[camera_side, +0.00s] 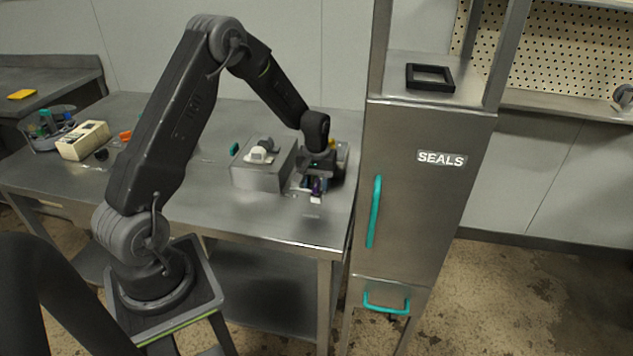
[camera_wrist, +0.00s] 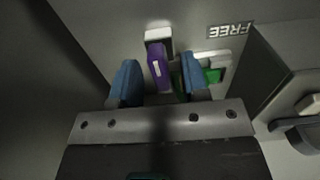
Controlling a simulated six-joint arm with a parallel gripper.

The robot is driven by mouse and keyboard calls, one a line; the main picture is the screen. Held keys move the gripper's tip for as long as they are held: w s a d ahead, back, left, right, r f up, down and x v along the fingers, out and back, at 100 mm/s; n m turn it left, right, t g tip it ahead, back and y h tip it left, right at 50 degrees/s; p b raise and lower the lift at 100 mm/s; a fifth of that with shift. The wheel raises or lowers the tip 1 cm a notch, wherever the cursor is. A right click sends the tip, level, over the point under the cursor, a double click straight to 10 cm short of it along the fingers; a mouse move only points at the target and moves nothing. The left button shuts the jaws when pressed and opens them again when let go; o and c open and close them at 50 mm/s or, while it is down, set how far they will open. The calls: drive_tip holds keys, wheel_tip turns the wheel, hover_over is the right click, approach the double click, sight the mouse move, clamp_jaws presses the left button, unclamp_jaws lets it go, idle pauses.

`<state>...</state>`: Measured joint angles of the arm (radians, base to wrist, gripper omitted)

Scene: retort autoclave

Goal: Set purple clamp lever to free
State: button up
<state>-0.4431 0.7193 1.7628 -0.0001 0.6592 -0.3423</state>
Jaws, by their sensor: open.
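The purple clamp lever (camera_wrist: 160,72) stands between the two blue fingertips of my gripper (camera_wrist: 160,82) in the wrist view. A gap shows on each side of it, wider on the right. A white block (camera_wrist: 158,36) sits at its far end. A label reading FREE (camera_wrist: 231,30), upside down in this view, lies on the metal surface to the upper right. In the side view my gripper (camera_side: 317,184) points down at the table beside the steel box, and the purple lever there is small and partly hidden. My gripper is open.
A green piece (camera_wrist: 213,74) on a pale mount lies just right of the fingers. A steel box (camera_side: 262,178) with a pale fitting stands close by. The tall SEALS cabinet (camera_side: 418,200) rises right of the table. The table's front middle (camera_side: 230,215) is clear.

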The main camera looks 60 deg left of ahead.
clamp_jaws()
idle(0.3)
idle(0.5)
drive_tip(key=m, duration=0.4)
drive_tip(key=shift+m, duration=0.3)
drive_tip(key=m, duration=0.9)
drive_tip(key=shift+m, duration=2.2)
